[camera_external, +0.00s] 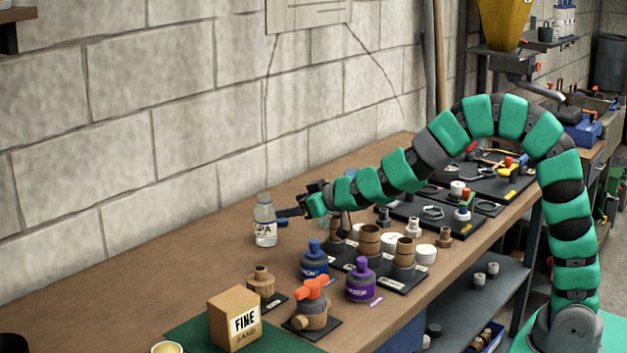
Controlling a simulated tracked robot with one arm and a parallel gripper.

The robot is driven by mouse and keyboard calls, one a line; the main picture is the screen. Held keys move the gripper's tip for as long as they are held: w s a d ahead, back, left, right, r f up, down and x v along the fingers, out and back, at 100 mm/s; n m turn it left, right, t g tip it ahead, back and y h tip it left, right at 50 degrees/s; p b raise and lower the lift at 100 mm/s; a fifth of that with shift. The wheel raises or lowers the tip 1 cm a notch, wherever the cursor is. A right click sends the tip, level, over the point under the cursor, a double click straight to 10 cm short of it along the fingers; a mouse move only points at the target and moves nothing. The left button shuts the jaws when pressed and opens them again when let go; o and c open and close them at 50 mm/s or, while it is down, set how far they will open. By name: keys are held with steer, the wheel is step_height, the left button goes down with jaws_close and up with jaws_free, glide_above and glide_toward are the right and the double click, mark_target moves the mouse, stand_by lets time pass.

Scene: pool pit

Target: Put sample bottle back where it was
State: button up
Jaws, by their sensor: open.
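The sample bottle (265,222) is a small clear bottle with a pale cap and a printed label. It stands upright on the brown bench (160,258), toward the wall side. My gripper (284,213) reaches in from the right at about the bottle's mid height. Its jaws are open, with the dark fingers pointing left at the bottle. Whether the fingers touch the bottle or stand just short of it I cannot tell.
A blue-capped jar (314,262), a purple jar (360,282) and brown fittings (370,240) stand in front of my gripper. A FINE sand box (235,318) and an orange-handled valve (312,306) are nearer the front. The bench left of the bottle is clear; the block wall (120,150) runs behind.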

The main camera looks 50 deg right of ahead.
steer(key=s+d+r+y, duration=0.1)
steer(key=s+d+r, duration=0.1)
steer(key=r, duration=0.7)
steer(key=s+d+r+t, duration=0.1)
steer(key=s+d+r, duration=0.1)
steer(key=r, duration=0.6)
steer(key=s+d+r+y, duration=0.1)
steer(key=s+d+r, duration=0.1)
steer(key=r, duration=0.7)
steer(key=s+d+r+m+h, duration=0.1)
steer(key=s+d+r, duration=0.3)
steer(key=s+r, duration=0.4)
steer(key=s+d+r+m+t+h, duration=0.1)
steer(key=s+d+r, duration=0.3)
steer(key=s+r, duration=0.4)
steer(key=shift+s+r+h, duration=0.25)
steer(key=shift+r+h, duration=0.4)
steer(key=shift+h, duration=0.15)
steer(key=shift+f, duration=0.1)
